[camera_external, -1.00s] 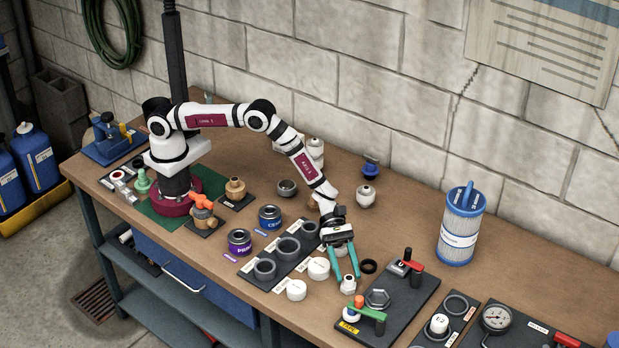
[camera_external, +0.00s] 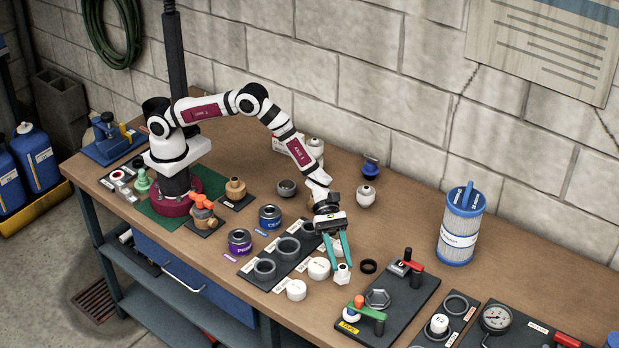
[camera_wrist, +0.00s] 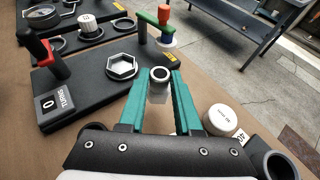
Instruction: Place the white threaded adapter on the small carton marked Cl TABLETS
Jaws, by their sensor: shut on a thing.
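My gripper (camera_external: 342,264) is shut on the white threaded adapter (camera_external: 342,275) and holds it above the bench. In the wrist view the adapter (camera_wrist: 160,75) sits between the teal fingertips of the gripper (camera_wrist: 160,83), its round open end showing. A pale box (camera_external: 279,144) stands near the back wall behind my arm, partly hidden by it. It may be the carton marked Cl TABLETS, but no marking on it can be read.
A black panel with red and green handles (camera_external: 398,310) lies right of the gripper. White caps (camera_external: 297,290) and a dark tray of grey rings (camera_external: 253,275) lie to its left. A blue-topped filter cartridge (camera_external: 461,225) stands tall at the right. The bench before the wall is mostly clear there.

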